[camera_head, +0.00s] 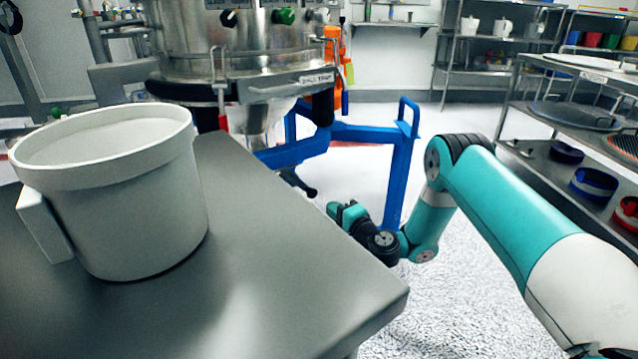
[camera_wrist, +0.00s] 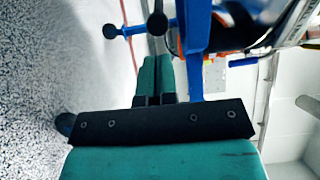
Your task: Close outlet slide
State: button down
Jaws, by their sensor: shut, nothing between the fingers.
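The powder sifter (camera_head: 240,40) is a steel drum at the top of the head view, on a blue frame (camera_head: 345,132). Its funnel-shaped underside shows below the drum, partly behind the steel table. I cannot clearly pick out the outlet slide in either view. My gripper (camera_head: 340,212) is low beside the table's right edge, in front of the blue frame. In the wrist view my gripper (camera_wrist: 157,64) has its two teal fingers together with nothing between them. A black ball knob (camera_wrist: 157,23) on a rod shows just beyond the fingertips, apart from them.
A white bucket (camera_head: 135,200) stands on the steel table (camera_head: 270,270), left of my arm. Shelving with sieves and coloured rings (camera_head: 592,185) is at the right. A blue frame bar (camera_wrist: 192,30) passes close to the fingers. Open floor (camera_head: 465,280) lies under my arm.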

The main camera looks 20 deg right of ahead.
aim_at(314, 193)
jog(key=x, duration=0.6)
jog(key=shift+a+b, duration=0.1)
jog(key=shift+b, duration=0.2)
jog(key=shift+w+a, duration=0.1)
jog(key=shift+w, duration=0.35)
